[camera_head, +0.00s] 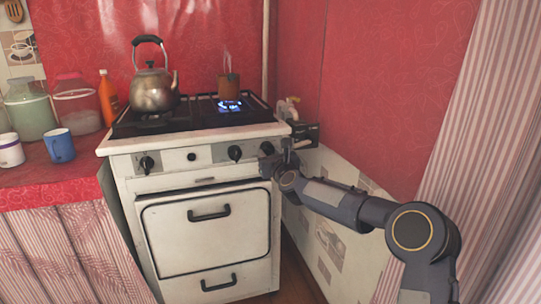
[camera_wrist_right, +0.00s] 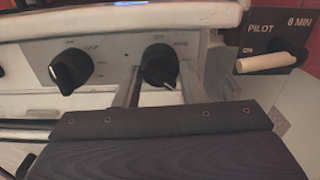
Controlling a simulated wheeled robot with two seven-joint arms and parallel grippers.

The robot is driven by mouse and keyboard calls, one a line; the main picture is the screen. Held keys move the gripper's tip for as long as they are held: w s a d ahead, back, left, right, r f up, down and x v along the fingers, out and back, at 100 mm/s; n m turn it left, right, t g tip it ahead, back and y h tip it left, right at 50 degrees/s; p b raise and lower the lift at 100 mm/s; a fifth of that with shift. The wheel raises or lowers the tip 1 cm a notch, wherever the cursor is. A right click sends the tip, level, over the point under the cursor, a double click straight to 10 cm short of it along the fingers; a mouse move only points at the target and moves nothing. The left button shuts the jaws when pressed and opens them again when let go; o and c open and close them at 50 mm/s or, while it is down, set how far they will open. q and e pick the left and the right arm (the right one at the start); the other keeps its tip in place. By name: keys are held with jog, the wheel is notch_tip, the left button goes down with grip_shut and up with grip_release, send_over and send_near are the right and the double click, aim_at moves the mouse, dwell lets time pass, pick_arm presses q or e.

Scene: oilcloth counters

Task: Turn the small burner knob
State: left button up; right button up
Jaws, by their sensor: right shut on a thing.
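The stove's front panel (camera_head: 212,154) carries several black knobs. The rightmost knob (camera_wrist_right: 158,62) is between the two fingers of my right gripper (camera_wrist_right: 160,76) in the right wrist view, and the gripper is shut on it. A white mark shows at the knob's lower right. In the head view my right gripper (camera_head: 271,160) is at the right end of the panel and partly hides this knob. The neighbouring black knob (camera_wrist_right: 69,71) is to its left, apart from the fingers; it also shows in the head view (camera_head: 235,153). My left gripper is out of view.
A blue flame (camera_head: 230,106) burns on a burner under a small brown pot (camera_head: 229,87). A metal kettle (camera_head: 153,90) stands at the left of the stove top. A box marked PILOT with a cream lever (camera_wrist_right: 266,61) is close on the right, by the red wall (camera_head: 375,90).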

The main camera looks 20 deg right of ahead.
jog(key=n, duration=0.3)
jog(key=shift+b, duration=0.4)
jog(key=n, duration=0.3)
jog(key=shift+n, duration=0.3)
jog(key=n, duration=0.6)
jog(key=shift+b, duration=0.35)
jog(key=n, duration=0.6)
jog(key=shift+r+n+p, duration=0.1)
jog(key=shift+n+p, duration=0.2)
jog(key=shift+n, duration=0.1)
jog(key=n, duration=0.3)
jog(key=shift+n+p, duration=0.45)
jog(key=shift+n, duration=1.45)
jog(key=o, duration=1)
